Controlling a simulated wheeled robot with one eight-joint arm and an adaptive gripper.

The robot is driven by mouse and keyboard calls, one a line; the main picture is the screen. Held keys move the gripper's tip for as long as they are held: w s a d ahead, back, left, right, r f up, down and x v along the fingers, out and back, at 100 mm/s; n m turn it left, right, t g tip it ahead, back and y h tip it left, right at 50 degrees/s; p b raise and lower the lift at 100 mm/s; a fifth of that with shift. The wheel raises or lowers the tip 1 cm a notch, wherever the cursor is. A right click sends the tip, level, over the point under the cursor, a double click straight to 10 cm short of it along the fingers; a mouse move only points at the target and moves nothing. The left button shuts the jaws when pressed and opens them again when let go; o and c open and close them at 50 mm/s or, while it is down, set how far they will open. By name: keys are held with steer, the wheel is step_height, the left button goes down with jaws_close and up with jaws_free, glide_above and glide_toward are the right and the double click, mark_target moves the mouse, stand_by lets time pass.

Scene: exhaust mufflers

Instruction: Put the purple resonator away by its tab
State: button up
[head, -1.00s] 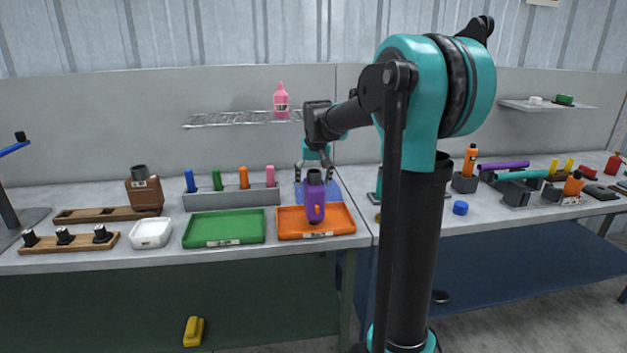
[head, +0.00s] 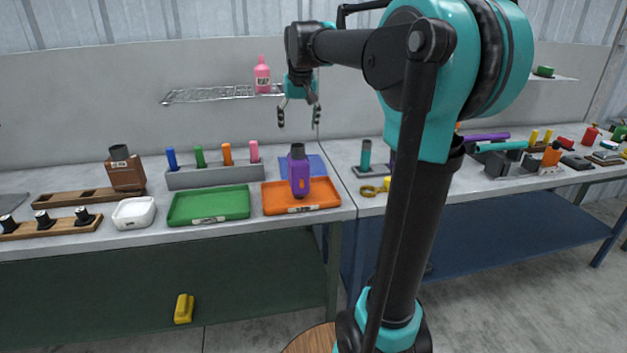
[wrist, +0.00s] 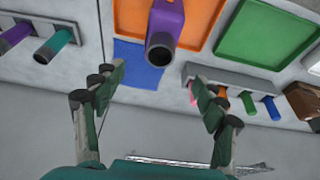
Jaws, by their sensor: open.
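The purple resonator (head: 299,175) stands upright in the orange tray (head: 330,197), its dark neck pointing up and a small orange mark on its front. In the wrist view the purple resonator (wrist: 168,22) shows from above, with its round grey neck end towards me, over the orange tray (wrist: 203,18). My gripper (head: 299,118) is open and empty, well above the bench and above the resonator, with its fingers pointing down. In the wrist view the open fingers of my gripper (wrist: 160,88) frame bare bench and the blue mat, apart from the resonator. I cannot make out its tab clearly.
A green tray (head: 208,206), a white dish (head: 134,212) and a grey rack (head: 212,175) of coloured pegs stand left of the orange tray. A blue mat (head: 317,163) lies behind it. A wire shelf (head: 215,95) holds a pink bottle (head: 262,75).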

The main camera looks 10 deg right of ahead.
steer(key=s+d+f, duration=0.2)
steer(key=s+f, duration=1.2)
steer(key=f, duration=0.1)
steer(key=s+d+f, duration=0.2)
steer(key=s+f, duration=1.2)
steer(key=f, duration=0.1)
steer(key=shift+s+f, duration=0.25)
steer(key=shift+s, duration=0.1)
steer(key=shift+c, duration=0.3)
